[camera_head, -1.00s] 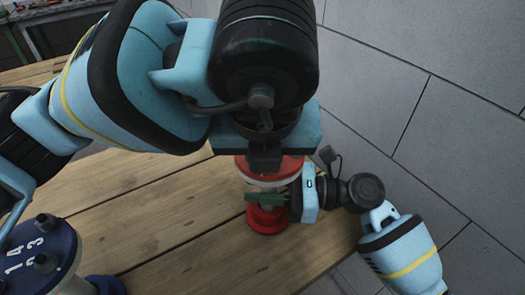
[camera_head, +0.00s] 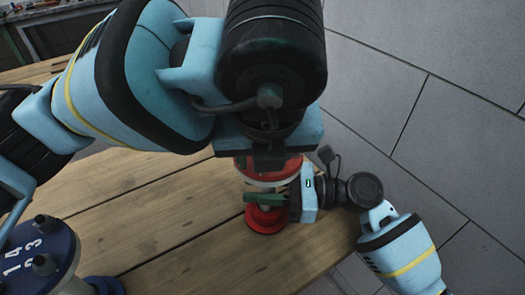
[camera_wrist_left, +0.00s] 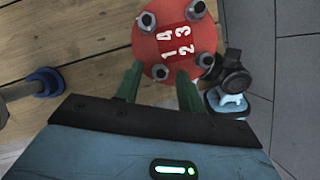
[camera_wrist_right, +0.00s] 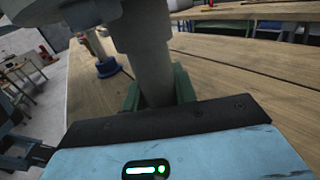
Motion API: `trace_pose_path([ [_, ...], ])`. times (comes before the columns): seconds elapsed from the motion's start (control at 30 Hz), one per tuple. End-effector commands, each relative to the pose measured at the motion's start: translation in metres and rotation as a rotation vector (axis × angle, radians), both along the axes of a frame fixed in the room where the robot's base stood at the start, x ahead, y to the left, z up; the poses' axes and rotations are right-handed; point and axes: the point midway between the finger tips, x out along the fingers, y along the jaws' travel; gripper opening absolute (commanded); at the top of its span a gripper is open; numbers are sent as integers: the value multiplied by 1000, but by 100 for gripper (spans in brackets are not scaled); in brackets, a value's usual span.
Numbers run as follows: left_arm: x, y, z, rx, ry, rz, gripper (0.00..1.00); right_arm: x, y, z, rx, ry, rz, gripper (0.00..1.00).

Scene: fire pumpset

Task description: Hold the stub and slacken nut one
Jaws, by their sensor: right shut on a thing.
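The stub has a red flange on top (camera_head: 290,169) and a red foot (camera_head: 266,221), with a pale pipe between. My right gripper (camera_head: 263,198) is shut on this pipe below the flange; in the right wrist view the grey pipe (camera_wrist_right: 150,75) stands between its green fingers. In the left wrist view the flange face (camera_wrist_left: 178,38) carries bolts numbered 1 to 4. Nut one (camera_wrist_left: 160,72) is at the near left, by the label 1. My left gripper (camera_wrist_left: 160,76) is open, its green fingers on either side of nut one in that view. The left arm hides it in the head view.
A blue flange with numbered bolts (camera_head: 38,250) stands at the left of the wooden table (camera_head: 160,215). A grey wall (camera_head: 430,60) borders the right side. Bare boards lie between the two flanges.

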Motion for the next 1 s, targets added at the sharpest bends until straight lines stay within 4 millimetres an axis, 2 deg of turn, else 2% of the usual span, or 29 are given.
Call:
trace_pose_path([
  [0.23,-1,-1,2,-1,-1,-2,39,0,0,-1,-2,2,0,0],
  [0.37,-5,-1,13,-2,-3,-1,39,0,0,-1,-2,2,0,0],
  [0.8,-36,-4,88,-1,-5,1,39,0,0,-1,-2,2,0,0],
  [1.0,-44,-5,107,-1,-2,0,39,0,0,-1,-2,2,0,0],
])
